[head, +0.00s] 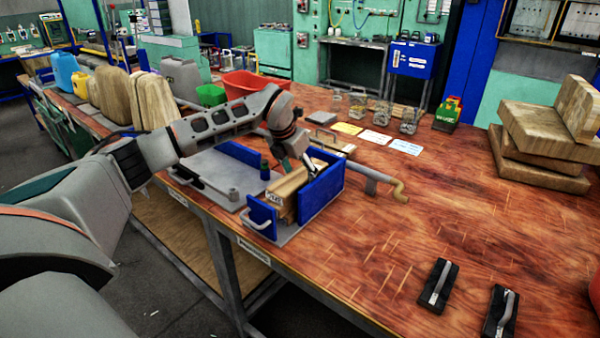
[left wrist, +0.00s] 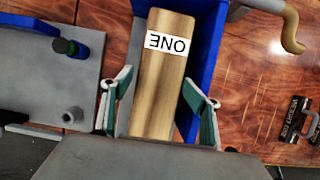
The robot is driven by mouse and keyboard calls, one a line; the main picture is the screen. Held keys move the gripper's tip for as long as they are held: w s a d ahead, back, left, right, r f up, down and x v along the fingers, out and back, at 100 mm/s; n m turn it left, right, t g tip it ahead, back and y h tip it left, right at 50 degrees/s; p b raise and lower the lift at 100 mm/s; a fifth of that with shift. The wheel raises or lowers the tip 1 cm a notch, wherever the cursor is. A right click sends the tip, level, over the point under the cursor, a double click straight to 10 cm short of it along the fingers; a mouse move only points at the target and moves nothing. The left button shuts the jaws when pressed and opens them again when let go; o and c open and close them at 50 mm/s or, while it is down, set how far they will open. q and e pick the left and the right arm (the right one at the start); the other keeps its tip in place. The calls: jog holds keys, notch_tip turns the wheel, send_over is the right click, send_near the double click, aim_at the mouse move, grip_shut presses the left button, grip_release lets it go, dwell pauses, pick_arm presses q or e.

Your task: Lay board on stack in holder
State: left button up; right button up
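The blue holder (head: 321,190) stands near the front edge of the wooden table, with light wooden boards (head: 285,192) lying between its blue walls. In the left wrist view, the top board (left wrist: 158,100) carries a white label reading "ONE", upside down there, and lies in front of the holder's blue wall (left wrist: 207,40). My left gripper (head: 300,163) is over the holder, pointing down. Its two green-grey fingers are spread on either side of the top board, with gaps visible between them and the board. How many boards are stacked is hard to tell. My right gripper is not in view.
A crank handle (head: 398,190) juts right of the holder. A grey plate (head: 218,172) with a dark green-capped bottle (head: 265,170) lies to its left. Large wooden blocks (head: 545,135) sit at the back right, two black handled blocks (head: 438,284) at the front right. The right middle is clear.

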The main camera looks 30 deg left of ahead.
pick_arm(q)
jog(key=shift+d, duration=0.6)
jog(key=shift+a, duration=0.1)
jog(key=shift+s, duration=0.1)
jog(key=shift+r, duration=0.3)
jog(key=v, duration=1.1)
jog(key=shift+r, duration=0.25)
jog(key=shift+s+a, duration=0.1)
